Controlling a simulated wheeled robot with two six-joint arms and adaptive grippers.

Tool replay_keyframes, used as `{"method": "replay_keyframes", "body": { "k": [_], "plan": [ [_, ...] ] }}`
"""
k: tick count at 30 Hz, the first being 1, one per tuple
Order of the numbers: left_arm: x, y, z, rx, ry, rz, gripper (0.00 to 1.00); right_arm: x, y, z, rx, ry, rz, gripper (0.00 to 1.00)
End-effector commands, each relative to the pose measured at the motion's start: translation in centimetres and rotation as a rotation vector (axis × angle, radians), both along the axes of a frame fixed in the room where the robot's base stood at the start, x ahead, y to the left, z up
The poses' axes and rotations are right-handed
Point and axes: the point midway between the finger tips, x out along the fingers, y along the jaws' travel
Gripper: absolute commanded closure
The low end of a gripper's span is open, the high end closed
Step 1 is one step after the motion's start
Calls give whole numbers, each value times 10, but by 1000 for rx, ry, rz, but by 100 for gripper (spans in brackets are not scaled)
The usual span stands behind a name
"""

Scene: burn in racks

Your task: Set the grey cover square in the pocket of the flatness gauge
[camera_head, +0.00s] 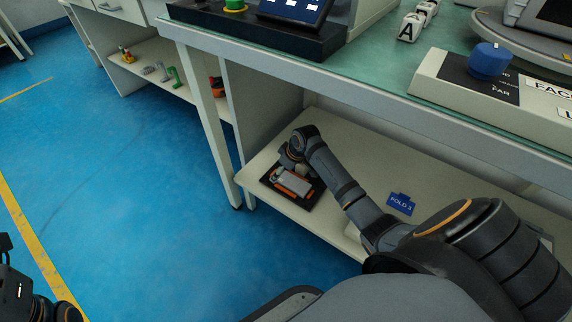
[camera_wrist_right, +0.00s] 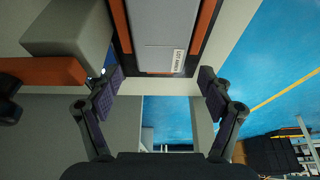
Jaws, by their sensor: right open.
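The flatness gauge (camera_head: 311,200), a dark plate with orange strips, lies on the lower shelf. The grey cover (camera_head: 293,183) lies on it between the orange strips. In the right wrist view the cover (camera_wrist_right: 165,25) has a white label at its near end and runs about parallel to the strips. Whether it is fully down in the pocket I cannot tell. My right gripper (camera_wrist_right: 160,85) is open and empty, its fingertips apart just short of the cover's labelled end. In the head view it is mostly hidden behind its wrist. Part of my left gripper (camera_head: 25,290) shows at the lower left, away from the gauge.
A grey block (camera_wrist_right: 68,25) and an orange bar (camera_wrist_right: 42,70) stand close to the left finger in the wrist view. A blue FOLD 3 sign (camera_head: 400,204) is on the shelf. The worktop (camera_head: 385,95) overhangs the shelf. Blue floor (camera_head: 120,190) is clear.

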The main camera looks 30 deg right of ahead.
Motion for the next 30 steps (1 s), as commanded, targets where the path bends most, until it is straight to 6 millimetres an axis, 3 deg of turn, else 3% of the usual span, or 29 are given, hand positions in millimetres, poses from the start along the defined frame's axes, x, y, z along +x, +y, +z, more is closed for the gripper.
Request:
{"method": "replay_keyframes", "body": {
  "k": [6, 12, 27, 30],
  "plan": [
    [0, 0, 0, 1, 0, 0, 60, -19, -10, 51, -6, -4, 1, 19],
    [0, 0, 0, 1, 0, 0, 60, -32, -14, 83, -4, -2, 2, 19],
    [-1, 0, 0, 0, 0, -9, 60, -36, -15, 93, 0, 1, 1, 19],
    [16, 2, 2, -9, 80, -11, 60, -31, 2, 97, 20, -78, -8, 19]
  ]
}}
